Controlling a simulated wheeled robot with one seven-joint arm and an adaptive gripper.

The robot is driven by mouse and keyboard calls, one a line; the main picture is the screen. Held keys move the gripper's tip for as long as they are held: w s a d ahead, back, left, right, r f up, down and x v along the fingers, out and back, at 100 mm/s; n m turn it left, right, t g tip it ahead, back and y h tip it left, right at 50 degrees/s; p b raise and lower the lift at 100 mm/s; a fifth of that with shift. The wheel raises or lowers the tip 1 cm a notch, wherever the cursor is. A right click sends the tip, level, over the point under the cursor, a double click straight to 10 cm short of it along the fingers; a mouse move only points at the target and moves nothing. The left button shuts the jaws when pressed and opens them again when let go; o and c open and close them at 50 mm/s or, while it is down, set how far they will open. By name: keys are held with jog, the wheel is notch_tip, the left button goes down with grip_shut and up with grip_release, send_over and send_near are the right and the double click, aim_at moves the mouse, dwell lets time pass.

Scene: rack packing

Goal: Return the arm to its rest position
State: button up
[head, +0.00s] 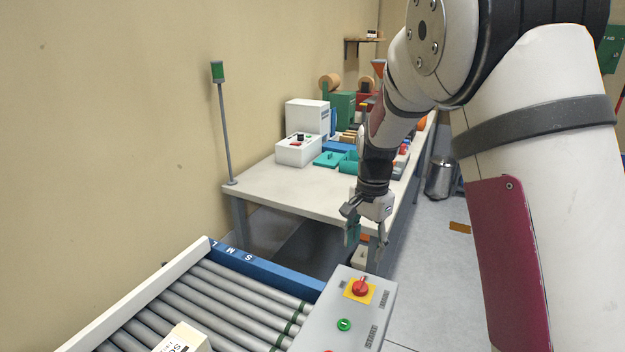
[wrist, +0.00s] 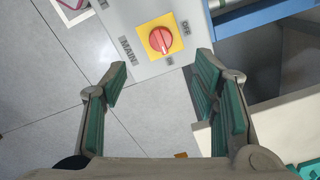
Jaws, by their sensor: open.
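My gripper (head: 366,238) hangs from the arm with its fingers pointing down, near the front right corner of the white table (head: 285,188) and beyond the control box. In the wrist view, my gripper (wrist: 160,108) has its two green-padded fingers spread apart with nothing between them. Past the fingertips in that view lie the control box and the grey tiled floor.
A grey control box (head: 335,318) with a red switch (head: 361,287) and a green button (head: 344,325) stands beside the roller conveyor (head: 215,305). A box (head: 185,338) lies on the rollers. The table holds a white machine (head: 299,149) and several coloured items. Open floor (head: 430,270) lies right.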

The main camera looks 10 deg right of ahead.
jog(key=s+r+n+t+y, duration=0.15)
jog(key=s+r+n, duration=0.45)
jog(key=s+r, duration=0.85)
jog(key=s+n+t+h, duration=0.1)
jog(key=s+n+t, duration=0.2)
jog(key=s, duration=1.2)
jog(key=shift+s+d+r+n+h, duration=0.25)
jog(key=shift+r+n+h, duration=0.15)
jog(key=shift+n, duration=0.7)
